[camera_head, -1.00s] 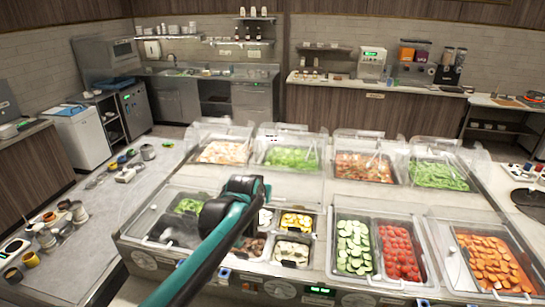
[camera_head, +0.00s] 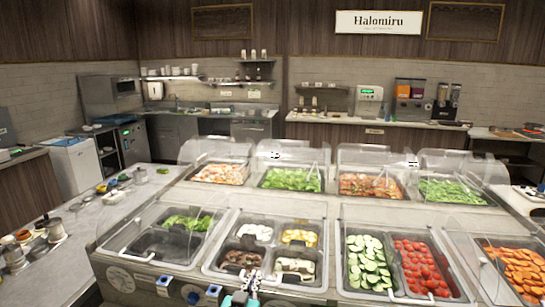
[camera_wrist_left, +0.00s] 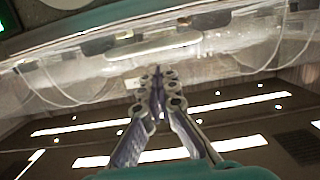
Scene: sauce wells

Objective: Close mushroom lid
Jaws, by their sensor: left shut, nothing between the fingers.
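A bin with small compartments (camera_head: 208,262) stands in the front row of the counter. It holds brown pieces that look like mushrooms (camera_head: 243,258), pale slices (camera_head: 295,268), more white pieces (camera_head: 257,232) and yellow pieces (camera_head: 300,237). The lids are clear, and I cannot tell which one is the mushroom lid or its exact angle. My left gripper (camera_head: 253,277) is at the bottom edge of the head view, in front of this bin. In the left wrist view its fingers (camera_wrist_left: 158,78) are shut and empty, below a pale handle-like bar (camera_wrist_left: 152,46). My right gripper is not in view.
Leafy greens (camera_head: 188,223) lie in the bin to the left; cucumber (camera_head: 368,262) and tomatoes (camera_head: 420,265) lie to the right, with carrots (camera_head: 522,268) beyond. Clear covers (camera_head: 283,151) stand over the back row. A side counter (camera_head: 82,225) with cups is at left.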

